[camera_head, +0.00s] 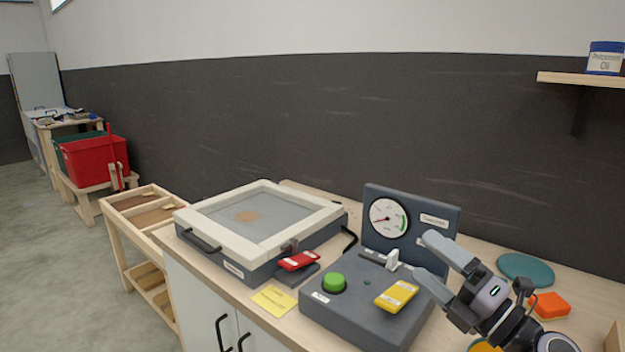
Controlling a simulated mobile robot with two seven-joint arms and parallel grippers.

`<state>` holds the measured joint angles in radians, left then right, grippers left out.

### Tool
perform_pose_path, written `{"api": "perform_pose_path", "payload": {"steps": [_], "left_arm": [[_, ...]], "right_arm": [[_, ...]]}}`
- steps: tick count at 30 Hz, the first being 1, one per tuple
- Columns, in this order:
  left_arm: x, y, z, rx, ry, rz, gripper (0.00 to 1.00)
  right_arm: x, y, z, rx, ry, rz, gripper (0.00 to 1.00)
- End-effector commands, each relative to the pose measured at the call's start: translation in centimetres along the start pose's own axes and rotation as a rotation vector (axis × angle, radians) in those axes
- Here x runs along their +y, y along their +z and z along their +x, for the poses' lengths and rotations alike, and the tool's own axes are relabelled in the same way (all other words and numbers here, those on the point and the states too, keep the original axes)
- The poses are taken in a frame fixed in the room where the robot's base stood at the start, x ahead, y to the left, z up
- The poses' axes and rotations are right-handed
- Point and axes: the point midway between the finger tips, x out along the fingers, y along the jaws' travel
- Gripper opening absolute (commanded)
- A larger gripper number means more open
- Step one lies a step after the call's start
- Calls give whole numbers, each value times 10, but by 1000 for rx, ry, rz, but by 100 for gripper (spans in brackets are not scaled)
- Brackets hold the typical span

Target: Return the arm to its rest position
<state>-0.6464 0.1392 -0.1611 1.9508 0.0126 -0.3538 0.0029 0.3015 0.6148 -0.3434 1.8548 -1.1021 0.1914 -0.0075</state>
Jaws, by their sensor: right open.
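My right gripper (424,256) comes in from the lower right, with its two grey fingers apart and nothing between them. Its fingertips point left, over the right part of the grey control box (341,310). I cannot tell how high it is above the box. The box carries a green button (334,281), a yellow block (396,296), a small white lever (392,259) and an upright panel with a round gauge (388,217). My left gripper is not in view.
A pale-framed press (262,213) with a red-handled latch (298,260) stands left of the box. A yellow note (273,300) lies in front. A teal disc (526,269) and an orange block (549,305) lie near my right arm. A wall shelf (582,79) holds a blue tin (605,58).

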Motion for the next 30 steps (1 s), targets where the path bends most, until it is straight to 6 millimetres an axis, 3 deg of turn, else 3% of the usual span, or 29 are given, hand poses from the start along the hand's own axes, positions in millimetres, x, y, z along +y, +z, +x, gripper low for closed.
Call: {"api": "perform_pose_path", "payload": {"steps": [5,10,14,17,21,30], "left_arm": [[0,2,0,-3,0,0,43],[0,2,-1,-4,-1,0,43],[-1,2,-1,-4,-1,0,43],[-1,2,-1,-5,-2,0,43],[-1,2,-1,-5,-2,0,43],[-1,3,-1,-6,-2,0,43]], "right_arm": [[-13,7,-30,-313,18,350,100],[-49,8,-78,-621,-63,676,100],[-86,-8,-125,-850,-187,915,100],[-112,-33,-166,-1017,-316,1088,100],[-137,-80,-222,-1219,-530,1299,100],[-140,-164,-296,-1440,-897,1545,100]]}}
